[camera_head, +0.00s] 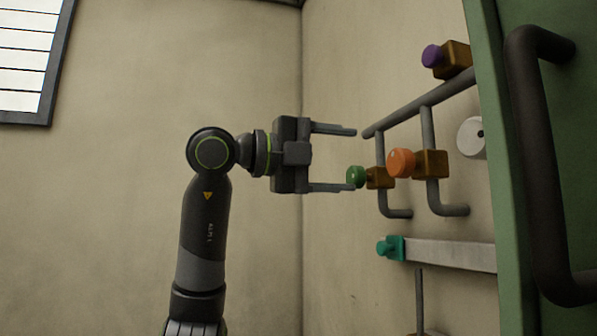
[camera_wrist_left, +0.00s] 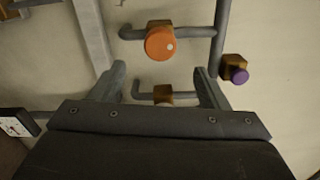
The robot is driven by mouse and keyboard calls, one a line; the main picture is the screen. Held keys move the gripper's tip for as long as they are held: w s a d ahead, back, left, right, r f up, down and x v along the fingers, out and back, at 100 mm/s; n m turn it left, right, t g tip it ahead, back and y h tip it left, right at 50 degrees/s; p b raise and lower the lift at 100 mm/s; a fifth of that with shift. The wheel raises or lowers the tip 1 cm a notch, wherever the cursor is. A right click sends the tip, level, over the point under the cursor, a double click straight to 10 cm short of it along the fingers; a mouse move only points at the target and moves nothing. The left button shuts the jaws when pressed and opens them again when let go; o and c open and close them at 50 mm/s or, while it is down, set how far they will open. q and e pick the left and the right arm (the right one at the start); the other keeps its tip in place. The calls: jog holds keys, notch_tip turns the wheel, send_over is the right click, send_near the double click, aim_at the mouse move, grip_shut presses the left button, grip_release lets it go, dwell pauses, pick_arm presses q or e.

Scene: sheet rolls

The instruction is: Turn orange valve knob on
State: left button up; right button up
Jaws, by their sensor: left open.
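The orange valve knob (camera_head: 401,163) sits on a brass block on a grey pipe at the right wall in the head view. In the left wrist view the orange knob (camera_wrist_left: 160,44) shows face-on with a pale dot on its right side, beyond my fingertips. My left gripper (camera_head: 354,159) is open and empty, to the left of the orange knob and apart from it. Its two fingers (camera_wrist_left: 161,74) show spread in the wrist view. A green knob (camera_head: 355,177) appears beside the lower fingertip; I cannot tell whether they touch. My right gripper is not in view.
A purple knob (camera_head: 432,56) is above on the pipes (camera_head: 415,106). A teal knob (camera_head: 388,247) is below, on a grey bar (camera_head: 450,254). A green panel (camera_head: 500,170) with a dark handle (camera_head: 545,170) stands at the right. A white round fitting (camera_head: 472,137) is on the wall.

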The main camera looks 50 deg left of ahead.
pick_arm(q)
jog(key=b+v, duration=0.1)
jog(key=v, duration=0.6)
dwell(0.4)
